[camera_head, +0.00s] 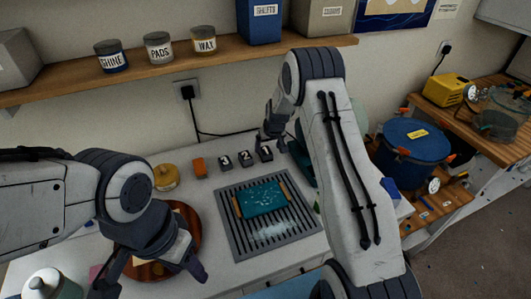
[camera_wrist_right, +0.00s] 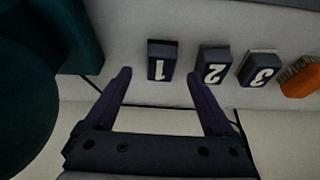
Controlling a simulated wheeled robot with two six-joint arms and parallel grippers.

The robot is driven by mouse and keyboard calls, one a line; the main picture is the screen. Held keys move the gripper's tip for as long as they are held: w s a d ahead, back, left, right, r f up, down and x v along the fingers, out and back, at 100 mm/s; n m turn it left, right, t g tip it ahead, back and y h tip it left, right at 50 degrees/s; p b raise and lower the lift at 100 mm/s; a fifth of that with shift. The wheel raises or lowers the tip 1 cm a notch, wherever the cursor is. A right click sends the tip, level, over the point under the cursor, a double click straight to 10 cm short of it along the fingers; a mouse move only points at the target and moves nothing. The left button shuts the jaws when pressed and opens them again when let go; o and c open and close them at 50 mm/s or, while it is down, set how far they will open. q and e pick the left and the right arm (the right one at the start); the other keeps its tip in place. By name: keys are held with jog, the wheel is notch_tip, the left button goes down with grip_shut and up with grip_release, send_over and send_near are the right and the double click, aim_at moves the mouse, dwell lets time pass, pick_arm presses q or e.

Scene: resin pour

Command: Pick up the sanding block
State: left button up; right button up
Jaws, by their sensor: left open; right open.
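Three dark blocks with white numerals stand in a row on the white bench: block 3 (camera_head: 225,161), block 2 (camera_head: 245,158) and block 1 (camera_head: 265,154). In the right wrist view, block 1 (camera_wrist_right: 162,60) shows just ahead of the gap between my right fingertips, with block 2 (camera_wrist_right: 214,65) and block 3 (camera_wrist_right: 258,68) to its right. An orange block (camera_head: 199,167) lies at the row's left end. I cannot tell which is the sanding block. My right gripper (camera_wrist_right: 160,76) is open and empty.
A slatted grey rack (camera_head: 226,212) holding a teal panel (camera_head: 263,198) lies in front of the blocks. A yellow-lidded jar (camera_head: 166,178) stands at their left. A blue tub (camera_head: 410,145) is at the right. A shelf (camera_head: 150,74) with jars hangs above.

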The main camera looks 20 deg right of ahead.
aim_at(266, 151)
jog(key=p+x, duration=0.1)
jog(key=x, duration=0.2)
jog(key=shift+w+p, duration=0.2)
jog(key=shift+p, duration=0.15)
jog(key=shift+w+f, duration=0.2)
jog(key=shift+f, duration=0.4)
jog(key=shift+c, duration=0.3)
grip_shut()
jog(key=shift+r, duration=0.15)
notch_tip(266, 151, up, 10)
jog(key=b, duration=0.3)
